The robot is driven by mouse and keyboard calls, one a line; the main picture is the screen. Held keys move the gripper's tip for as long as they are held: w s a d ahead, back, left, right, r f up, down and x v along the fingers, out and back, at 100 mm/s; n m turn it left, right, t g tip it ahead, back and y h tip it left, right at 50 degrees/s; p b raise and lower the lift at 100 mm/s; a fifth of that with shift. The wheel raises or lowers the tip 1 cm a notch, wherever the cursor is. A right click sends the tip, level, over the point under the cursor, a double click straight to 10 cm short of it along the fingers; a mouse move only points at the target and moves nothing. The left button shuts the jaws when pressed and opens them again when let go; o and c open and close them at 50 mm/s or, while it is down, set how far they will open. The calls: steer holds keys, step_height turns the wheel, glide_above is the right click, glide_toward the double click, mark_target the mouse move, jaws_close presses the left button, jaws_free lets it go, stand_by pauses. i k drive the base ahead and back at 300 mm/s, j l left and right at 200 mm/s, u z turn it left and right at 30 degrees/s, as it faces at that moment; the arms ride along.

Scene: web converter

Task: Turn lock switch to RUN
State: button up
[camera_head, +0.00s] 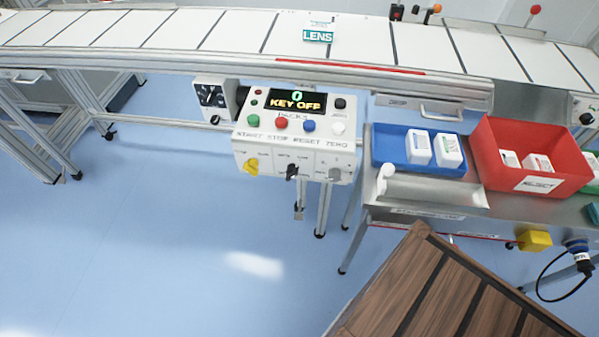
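A white control box (243,138) hangs under the front of the conveyor. Its display (295,100) reads "0" and "KEY OFF". Along its lower front are three rotary switches: a yellow one (251,166) at left, a black one (292,172) in the middle and a grey one (335,174) at right. Their small labels are too blurred to read, so I cannot tell surely which is the lock switch or where RUN is marked. Above them are green, red, blue and white buttons over the words START, STOP, RESET and ZERO. My gripper is not in view.
A conveyor (230,32) runs across the back. Right of the box, a metal bench (480,190) carries a blue tray (382,146) and a red bin (540,125) with white bottles. A brown slatted surface (425,290) fills the lower right. Blue floor (150,240) lies clear before the box.

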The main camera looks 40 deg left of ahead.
mark_target(251, 166)
steer(key=k+u, duration=0.1)
steer(key=u, duration=1.5)
